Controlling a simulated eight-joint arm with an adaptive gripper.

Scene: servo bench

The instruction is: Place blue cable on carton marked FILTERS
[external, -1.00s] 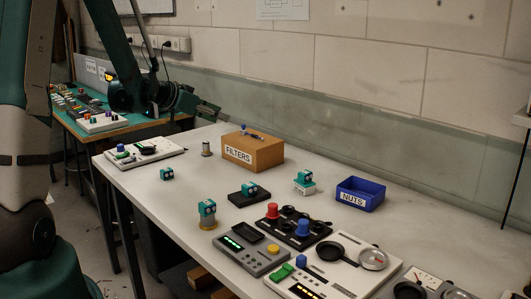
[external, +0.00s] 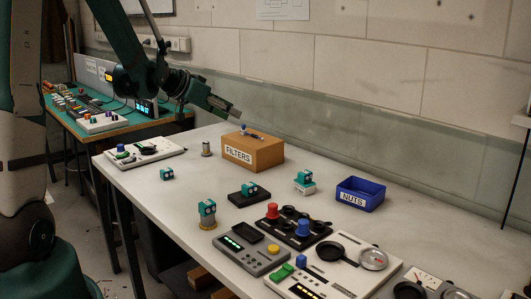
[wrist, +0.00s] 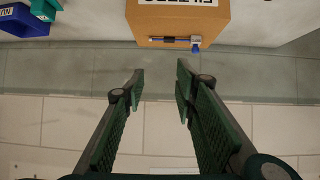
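The carton marked FILTERS (external: 253,153) is a tan box standing on the white bench near its back edge; it also shows at the top of the wrist view (wrist: 177,28). The blue cable (external: 252,134) lies on the carton's top. In the wrist view the blue cable (wrist: 172,39) runs along one edge of the carton, with a blue block-like end. My gripper (external: 233,114) is above and to the left of the carton in the external view. In the wrist view my gripper (wrist: 158,78) has its green fingers apart, with nothing between them, clear of the cable.
A blue NUTS bin (external: 360,194) stands right of the carton. Several teal servo pieces, a metal cylinder (external: 207,149) and control panels (external: 250,252) stand around the bench. A wall runs behind it.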

